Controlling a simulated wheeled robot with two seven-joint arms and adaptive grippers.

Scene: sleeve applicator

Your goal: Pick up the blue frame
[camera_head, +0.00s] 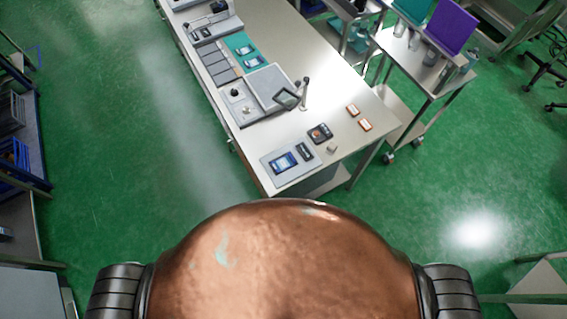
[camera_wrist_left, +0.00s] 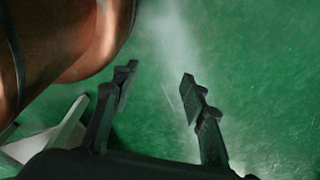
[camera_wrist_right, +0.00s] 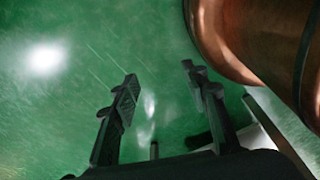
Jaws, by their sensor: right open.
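My left gripper (camera_wrist_left: 158,78) is open and empty above the green floor in the left wrist view. My right gripper (camera_wrist_right: 159,77) is open and empty in the right wrist view, with only floor between its fingers. Neither gripper shows in the head view. No blue frame is clear to make out. A small device with a blue screen (camera_head: 284,162) lies on a light grey plate (camera_head: 272,178) at the near end of the metal table. A teal panel (camera_head: 235,42) with small devices on it lies farther back on that table.
The long metal table (camera_head: 335,95) stands ahead, apart from both grippers. It bears a grey machine (camera_head: 270,87) and small orange-edged pieces (camera_head: 365,125). A cart (camera_head: 412,65) with a purple panel (camera_head: 452,26) stands behind. Shelves with blue bins (camera_head: 14,160) are at left. Floor at left is clear.

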